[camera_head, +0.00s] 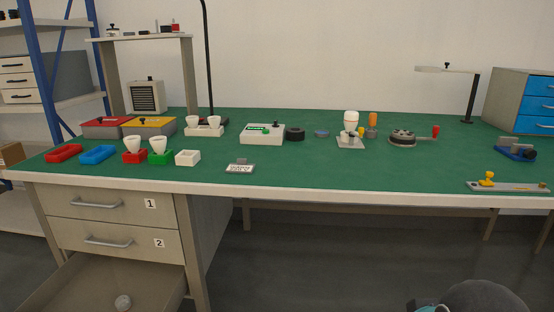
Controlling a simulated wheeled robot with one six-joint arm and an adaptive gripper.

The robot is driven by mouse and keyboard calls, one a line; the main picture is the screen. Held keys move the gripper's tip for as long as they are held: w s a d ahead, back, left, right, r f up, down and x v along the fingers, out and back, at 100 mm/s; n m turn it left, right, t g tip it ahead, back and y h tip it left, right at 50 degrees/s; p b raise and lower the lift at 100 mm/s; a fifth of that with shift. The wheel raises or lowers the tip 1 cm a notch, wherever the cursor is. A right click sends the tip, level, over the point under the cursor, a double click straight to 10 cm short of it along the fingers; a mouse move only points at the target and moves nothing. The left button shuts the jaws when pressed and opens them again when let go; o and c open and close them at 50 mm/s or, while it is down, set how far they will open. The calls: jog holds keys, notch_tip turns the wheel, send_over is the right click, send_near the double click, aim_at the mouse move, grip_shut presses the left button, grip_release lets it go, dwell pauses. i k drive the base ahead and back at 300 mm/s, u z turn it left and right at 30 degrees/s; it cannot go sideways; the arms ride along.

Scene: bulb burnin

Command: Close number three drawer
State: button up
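A bench drawer unit stands at the lower left under the green-topped bench. Its top drawer (85,210), labelled 1, and its second drawer (70,234), labelled 2, are shut, each with a grey bar handle. Below them a third drawer (152,276) is pulled out towards me. A small round pale object (122,302) lies inside it. The drawer's front panel, handle and number are below the picture edge. My gripper is not in view. A dark rounded part, probably of my own arm, shows at the bottom right, well apart from the drawer.
The green bench top (300,172) carries red, blue and green trays, bulbs in holders, a white tester box (262,138) and a clamp (515,150). A bench leg (193,250) stands right of the drawers. The floor (330,265) right of it looks clear.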

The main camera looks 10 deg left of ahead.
aim_at(85, 282)
jog(key=u, duration=2.25)
